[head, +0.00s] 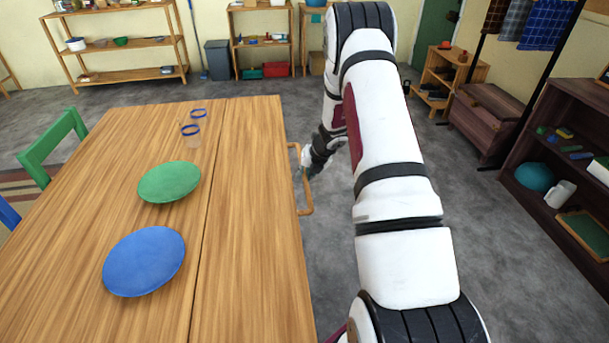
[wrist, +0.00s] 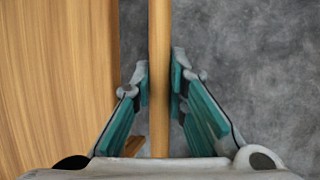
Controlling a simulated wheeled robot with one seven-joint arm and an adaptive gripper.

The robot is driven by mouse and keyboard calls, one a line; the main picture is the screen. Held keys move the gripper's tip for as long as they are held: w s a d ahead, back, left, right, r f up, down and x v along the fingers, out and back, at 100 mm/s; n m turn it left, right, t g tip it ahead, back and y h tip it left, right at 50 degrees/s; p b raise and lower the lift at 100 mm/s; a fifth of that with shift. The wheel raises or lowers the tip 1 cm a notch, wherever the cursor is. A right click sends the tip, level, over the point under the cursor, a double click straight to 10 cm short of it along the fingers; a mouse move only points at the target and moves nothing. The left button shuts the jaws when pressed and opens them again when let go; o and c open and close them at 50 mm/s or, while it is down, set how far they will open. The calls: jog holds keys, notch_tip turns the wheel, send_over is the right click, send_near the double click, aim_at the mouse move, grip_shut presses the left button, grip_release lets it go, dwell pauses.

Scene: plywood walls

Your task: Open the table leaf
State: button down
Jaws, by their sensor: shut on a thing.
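The wooden table (head: 60,240) stands at the left of the head view. Its table leaf (head: 248,240) is the strip right of a dark seam and looks level with the rest of the top. A wooden bar handle (head: 305,211) sticks out from the leaf's right edge. My gripper (head: 308,170) is at this handle, partly hidden by my arm. In the wrist view, the fingers of my gripper (wrist: 160,85) are on both sides of the handle bar (wrist: 159,30), shut on it. The leaf's edge (wrist: 60,80) shows at the left there.
A green plate (head: 169,182), a blue plate (head: 144,261) and two glasses (head: 191,134) stand on the table left of the seam. A green chair (head: 52,148) is at the far left. Grey floor lies clear right of the table; a dark shelf (head: 560,150) stands at far right.

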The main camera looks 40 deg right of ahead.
jog(key=shift+w+d+r, duration=0.1)
jog(key=shift+d+r, duration=0.05)
jog(key=shift+r, duration=0.2)
jog(key=c, duration=1.6)
grip_release()
jog(key=shift+r, duration=0.1)
jog(key=shift+o, duration=0.2)
jog(key=v, duration=1.1)
jog(key=shift+s+r, duration=0.3)
jog(key=shift+s, duration=0.05)
